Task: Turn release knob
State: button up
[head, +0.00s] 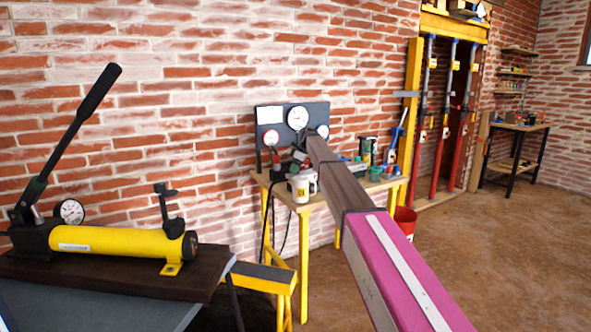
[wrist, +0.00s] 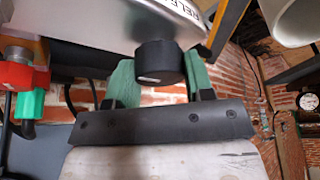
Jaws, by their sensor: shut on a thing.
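The release knob (wrist: 160,62) is a round black knob under a grey metal body in the wrist view. A partly cut-off label starting "RELE" (wrist: 203,9) is on that body. My gripper (wrist: 161,76) has its two green fingers on either side of the knob and is shut on it. In the head view, my arm reaches to the yellow-legged bench (head: 305,205), and my gripper is small and mostly hidden by the arm there. The knob cannot be made out in the head view.
A gauge panel (head: 267,116) stands behind the bench. A red-and-green fitting (wrist: 22,85) is at the wrist view's left. A yellow hand pump (head: 115,242) is at the left.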

jog(key=o, duration=0.9)
jog(key=v, duration=1)
jog(key=shift+d+r, duration=0.2)
jog(key=shift+r, duration=0.2)
